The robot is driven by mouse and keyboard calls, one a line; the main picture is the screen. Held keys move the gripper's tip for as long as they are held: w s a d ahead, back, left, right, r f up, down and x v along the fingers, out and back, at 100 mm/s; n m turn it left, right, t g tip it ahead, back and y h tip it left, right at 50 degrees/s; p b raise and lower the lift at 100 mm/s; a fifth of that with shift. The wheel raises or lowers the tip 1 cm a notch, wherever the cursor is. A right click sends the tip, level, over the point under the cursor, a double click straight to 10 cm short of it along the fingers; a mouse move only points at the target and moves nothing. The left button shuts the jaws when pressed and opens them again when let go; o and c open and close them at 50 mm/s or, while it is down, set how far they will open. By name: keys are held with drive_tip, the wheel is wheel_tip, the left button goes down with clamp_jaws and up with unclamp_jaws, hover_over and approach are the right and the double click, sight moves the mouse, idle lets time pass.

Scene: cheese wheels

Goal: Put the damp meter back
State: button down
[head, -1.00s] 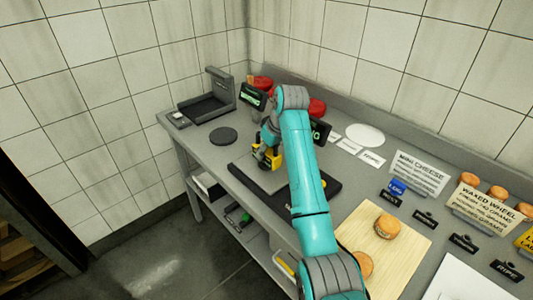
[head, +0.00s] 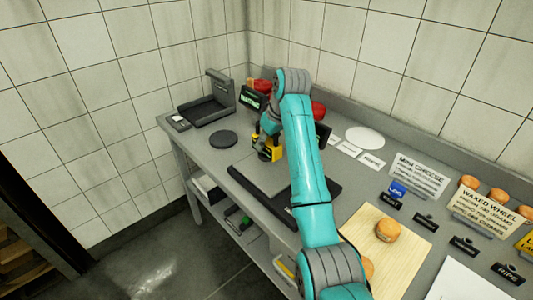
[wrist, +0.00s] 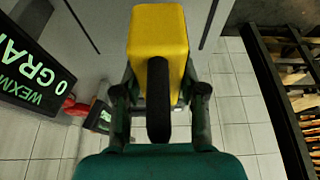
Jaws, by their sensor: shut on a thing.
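The damp meter, a yellow block with a black part, is held in my gripper (wrist: 158,100). In the wrist view the yellow meter (wrist: 158,35) sits between the two dark fingers. In the head view my gripper (head: 266,143) and the yellow meter (head: 262,154) are over the far part of the bench, just beyond the grey plate of the scale (head: 262,177). My arm partly hides them. I cannot tell whether the meter touches the bench.
A round dark disc (head: 223,138) lies left of my gripper. A dark grey stand (head: 212,105) is at the bench's far left end. A lit display (head: 252,99) and red things (head: 319,110) stand behind. A wooden board (head: 405,240) with cheese wheels is at right.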

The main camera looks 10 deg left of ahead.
sight(267, 154)
drive_tip(key=shift+f, duration=2.45)
drive_tip(key=c, duration=0.7)
unclamp_jaws()
drive_tip(key=shift+f, duration=0.15)
drive_tip(key=shift+o, duration=0.2)
